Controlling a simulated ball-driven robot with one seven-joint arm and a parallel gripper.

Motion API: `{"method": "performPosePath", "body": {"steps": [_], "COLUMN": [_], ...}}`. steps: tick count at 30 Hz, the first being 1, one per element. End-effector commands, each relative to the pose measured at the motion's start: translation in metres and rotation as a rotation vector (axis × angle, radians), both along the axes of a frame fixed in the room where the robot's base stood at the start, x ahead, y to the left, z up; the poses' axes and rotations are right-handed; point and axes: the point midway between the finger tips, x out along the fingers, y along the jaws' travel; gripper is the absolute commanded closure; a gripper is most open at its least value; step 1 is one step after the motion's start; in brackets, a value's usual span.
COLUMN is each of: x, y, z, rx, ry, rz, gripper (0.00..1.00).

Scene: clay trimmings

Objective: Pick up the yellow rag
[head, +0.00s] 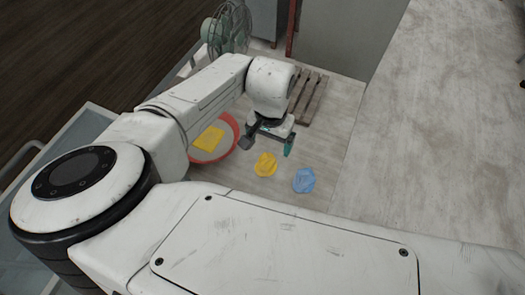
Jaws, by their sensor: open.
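A crumpled yellow rag (265,165) lies on the pale floor near the middle of the head view. A second yellow cloth-like piece (208,138), flatter and squarer, lies inside a round red-rimmed basin (228,152) to its left. My gripper (267,146) points down with its fingers spread and nothing between them. It appears just above the crumpled yellow rag in the picture; its height over the floor is hard to judge. My arm hides part of the basin.
A crumpled blue rag (304,180) lies to the right of the yellow one, apart from it. A wooden pallet (312,98) and a green fan (228,28) stand farther back. A grey panel (348,38) rises behind the pallet. The floor on the right is clear.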

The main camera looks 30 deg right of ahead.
Motion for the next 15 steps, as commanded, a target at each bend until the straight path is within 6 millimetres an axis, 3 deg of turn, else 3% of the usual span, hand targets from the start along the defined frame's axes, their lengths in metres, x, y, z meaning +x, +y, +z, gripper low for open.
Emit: {"method": "performPosePath", "body": {"steps": [15], "x": [0.000], "y": [0.001], "z": [-0.054], "rx": [0.001], "ry": [0.000], "rz": [0.000], "gripper": [0.08]}}
